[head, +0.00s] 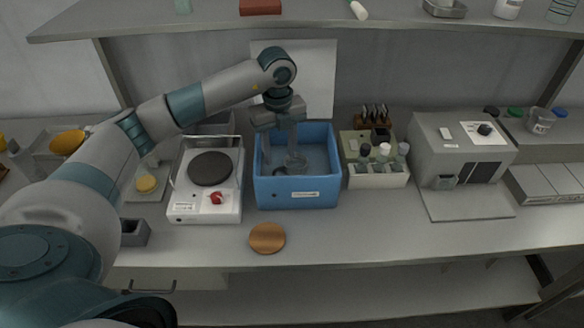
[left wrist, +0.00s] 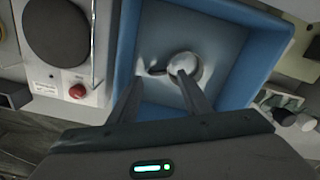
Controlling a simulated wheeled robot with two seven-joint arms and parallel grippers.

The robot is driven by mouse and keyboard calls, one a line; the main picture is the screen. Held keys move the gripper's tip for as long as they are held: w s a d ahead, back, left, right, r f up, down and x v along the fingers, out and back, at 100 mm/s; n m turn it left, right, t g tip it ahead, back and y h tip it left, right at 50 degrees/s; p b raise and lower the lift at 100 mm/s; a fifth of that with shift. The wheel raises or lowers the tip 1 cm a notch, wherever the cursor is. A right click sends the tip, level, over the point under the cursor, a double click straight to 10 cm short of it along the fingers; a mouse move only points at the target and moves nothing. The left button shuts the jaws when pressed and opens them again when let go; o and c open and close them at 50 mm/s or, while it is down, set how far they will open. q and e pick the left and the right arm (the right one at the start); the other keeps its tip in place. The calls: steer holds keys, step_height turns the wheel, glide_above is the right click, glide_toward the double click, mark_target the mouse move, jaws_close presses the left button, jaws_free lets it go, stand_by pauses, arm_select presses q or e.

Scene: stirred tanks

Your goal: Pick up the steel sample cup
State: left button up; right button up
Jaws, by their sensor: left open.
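The steel sample cup seems to be the round, pale grey thing inside the blue tub (head: 327,196). It shows in the left wrist view (left wrist: 186,63), and in the head view it is partly hidden by my gripper (head: 297,162). My left gripper (head: 279,155) points down into the tub with its fingers apart and nothing held. In the left wrist view (left wrist: 159,76) one fingertip overlaps the cup and the other is left of it. I cannot tell whether that finger touches the cup. My right gripper is not in view.
The tub's walls surround my fingers. A hotplate (head: 210,168) with a red knob stands left of the tub, and a bottle rack (head: 376,180) stands right. A grey machine (head: 460,150) is further right. A brown disc (head: 267,238) lies in front. A shelf (head: 330,28) runs above.

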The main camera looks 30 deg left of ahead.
mark_target(279, 168)
arm_select(q)
steer(key=shift+f+p, duration=0.35)
steer(key=shift+f, duration=1.3)
steer(key=shift+f, duration=0.1)
steer(key=shift+s+f+p, duration=0.15)
steer(key=shift+f+p, duration=0.45)
steer(key=shift+p, duration=0.25)
step_height(279, 168, down, 3)
steer(key=shift+s+r+p, duration=0.1)
steer(key=shift+p, duration=0.65)
steer(key=shift+f, duration=0.5)
steer(key=shift+c, duration=0.2)
